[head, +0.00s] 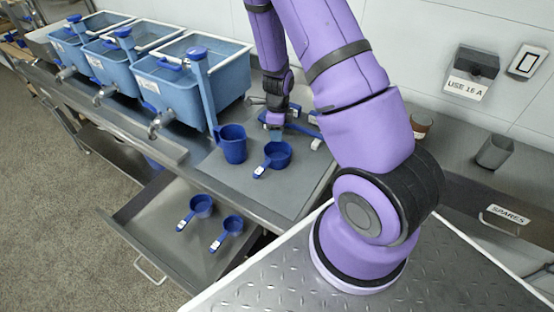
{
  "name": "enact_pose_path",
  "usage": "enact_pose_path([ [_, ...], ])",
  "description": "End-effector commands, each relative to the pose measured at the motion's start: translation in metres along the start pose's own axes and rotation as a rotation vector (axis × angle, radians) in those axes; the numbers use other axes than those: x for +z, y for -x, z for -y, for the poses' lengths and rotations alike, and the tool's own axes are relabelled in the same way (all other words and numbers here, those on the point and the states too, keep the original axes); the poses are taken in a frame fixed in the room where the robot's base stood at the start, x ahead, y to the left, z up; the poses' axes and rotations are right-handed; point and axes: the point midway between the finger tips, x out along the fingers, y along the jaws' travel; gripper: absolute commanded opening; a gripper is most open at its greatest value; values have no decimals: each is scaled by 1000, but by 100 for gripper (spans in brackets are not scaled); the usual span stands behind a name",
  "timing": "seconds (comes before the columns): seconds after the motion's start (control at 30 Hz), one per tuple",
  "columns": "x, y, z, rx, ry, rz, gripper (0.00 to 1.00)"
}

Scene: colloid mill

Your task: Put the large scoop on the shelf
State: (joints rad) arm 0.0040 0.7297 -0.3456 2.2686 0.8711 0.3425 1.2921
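The largest-looking scoop (277,154), dark blue with a white-labelled handle, rests on the grey mat on the counter, its handle toward the front left. Two smaller-looking blue scoops (202,205) and (233,224) lie in the open drawer (155,215). My gripper (276,134) points down just behind the counter scoop. Its fingertips are small and partly hidden, so I cannot tell whether they are open or touch the scoop. A metal lower shelf (115,158) shows under the counter at left.
A blue jug (232,146) stands left of the counter scoop. Several blue tanks with taps (190,90) line the counter at left. A grey cup (494,151) and a drawer labelled SPARES (503,215) are at right.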

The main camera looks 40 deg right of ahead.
Motion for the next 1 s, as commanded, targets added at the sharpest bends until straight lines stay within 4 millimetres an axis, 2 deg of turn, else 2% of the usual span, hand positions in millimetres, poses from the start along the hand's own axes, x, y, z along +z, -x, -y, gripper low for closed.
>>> enact_pose_path([
  [0.13, -2, -9, 0, 2, 0, 0, 35],
  [0.5, -8, -48, 2, 1, 0, 1, 35],
  [0.83, -7, -52, 2, -1, 2, 2, 35],
  [1.0, -7, -52, 2, -1, 2, 2, 0],
])
